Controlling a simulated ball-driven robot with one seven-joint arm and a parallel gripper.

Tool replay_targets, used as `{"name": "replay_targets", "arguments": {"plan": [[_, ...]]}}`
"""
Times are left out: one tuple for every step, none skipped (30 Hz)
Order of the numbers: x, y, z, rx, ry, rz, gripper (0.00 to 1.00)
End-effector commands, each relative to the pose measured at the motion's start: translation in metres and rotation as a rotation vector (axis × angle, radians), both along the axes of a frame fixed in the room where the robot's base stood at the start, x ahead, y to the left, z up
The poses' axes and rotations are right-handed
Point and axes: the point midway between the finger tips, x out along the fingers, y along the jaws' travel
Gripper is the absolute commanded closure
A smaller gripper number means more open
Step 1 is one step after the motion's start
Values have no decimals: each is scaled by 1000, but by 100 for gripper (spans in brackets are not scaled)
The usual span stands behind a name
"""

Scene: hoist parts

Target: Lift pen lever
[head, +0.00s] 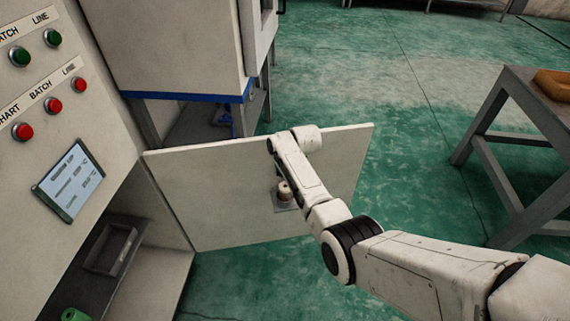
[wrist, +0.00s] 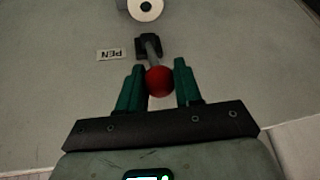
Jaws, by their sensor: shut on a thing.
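In the wrist view the pen lever (wrist: 152,45) stands out from a grey-white face, with a dark bracket at its base and a red ball knob (wrist: 159,81) at its near end. In the head view the lever and my gripper cannot be made out.
An open pale door panel (head: 225,200) stands beside the control cabinet (head: 105,120), with my arm reaching across it. The cabinet has green and red buttons and a screen (head: 70,180). A table (head: 530,110) stands right. A white round part (wrist: 146,8) sits above the lever.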

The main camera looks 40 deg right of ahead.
Motion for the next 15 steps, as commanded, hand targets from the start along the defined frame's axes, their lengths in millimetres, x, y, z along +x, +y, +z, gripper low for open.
{"name": "replay_targets", "arguments": {"plan": [[9, 2, 10, -8, -22, 8, 100], [9, 2, 10, -8, -22, 8, 64], [9, 2, 10, -8, -22, 7, 60], [9, 2, 10, -8, -21, 8, 57], [9, 2, 10, -7, -20, 8, 54], [8, 2, 9, -6, -19, 7, 50], [7, 2, 8, -6, -18, 7, 48], [7, 2, 8, -6, -17, 6, 45], [6, 1, 7, -5, -15, 6, 43], [6, 1, 6, -4, -14, 5, 43], [5, 1, 6, -5, -13, 5, 43], [5, 1, 5, -4, -12, 4, 43], [5, 1, 5, -3, -11, 4, 43], [4, 1, 5, -3, -11, 4, 43], [4, 1, 5, -3, -10, 3, 43]]}}
